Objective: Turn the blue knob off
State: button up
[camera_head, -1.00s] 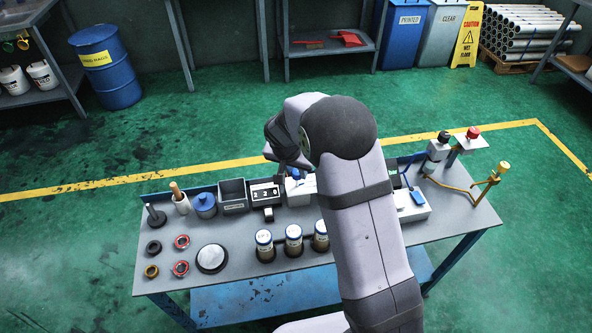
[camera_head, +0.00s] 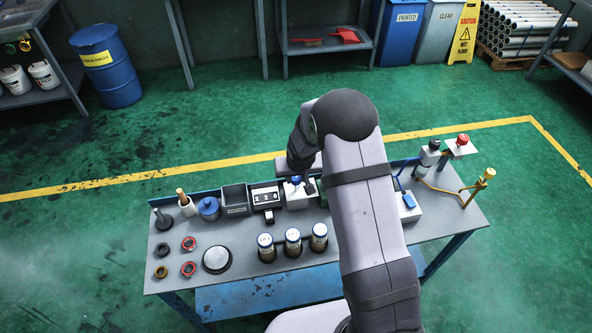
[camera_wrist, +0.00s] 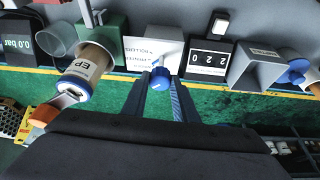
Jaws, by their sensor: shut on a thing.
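In the head view the knob (camera_head: 296,180) shows small on top of the white box (camera_head: 297,197), beside my wrist. My gripper (camera_wrist: 161,86) has one finger on each side of the knob in the wrist view and is shut on it. The knob's pointer mark is too small to read. In the head view my arm hides part of the fingers and the bench behind them.
The bench's left front has rings and a disc.

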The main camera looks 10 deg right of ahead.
jog(key=shift+n+p, duration=0.5)
jog(key=shift+p, duration=1)
jog(key=o, duration=1)
jog(key=shift+b+v, duration=1.25)
jog(key=shift+v, duration=2.45)
jog(key=shift+d, duration=0.1)
